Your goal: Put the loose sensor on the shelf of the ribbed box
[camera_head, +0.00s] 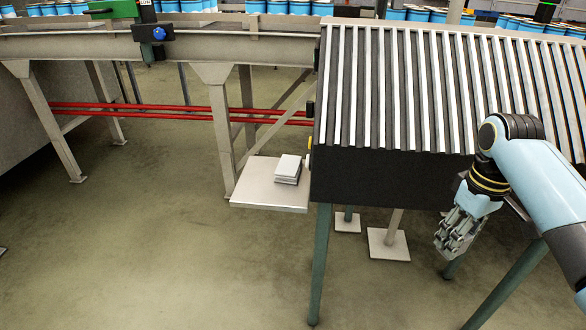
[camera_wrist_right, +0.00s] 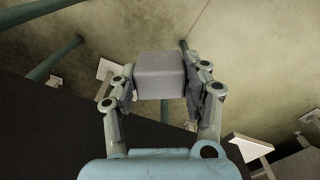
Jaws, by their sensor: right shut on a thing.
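The ribbed box (camera_head: 390,165) is a large dark box with pale ribs across its sloping top, standing on green legs. A flat pale shelf (camera_head: 250,196) juts out at its left end, with a small stack of pale grey plates (camera_head: 288,169) on it. My right gripper (camera_head: 452,240) hangs in front of the box's right part, below the ribbed top. In the right wrist view my right gripper (camera_wrist_right: 160,90) is shut on a plain grey block (camera_wrist_right: 160,75), seemingly the loose sensor. The block is hard to make out in the head view. My left gripper is not in view.
A grey conveyor frame (camera_head: 220,48) with blue-and-white cans (camera_head: 275,7) runs behind at upper left. Red pipes (camera_head: 160,107) pass below it. Green legs (camera_head: 320,265) and pale foot plates (camera_head: 388,244) stand under the box. The floor at front left is clear.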

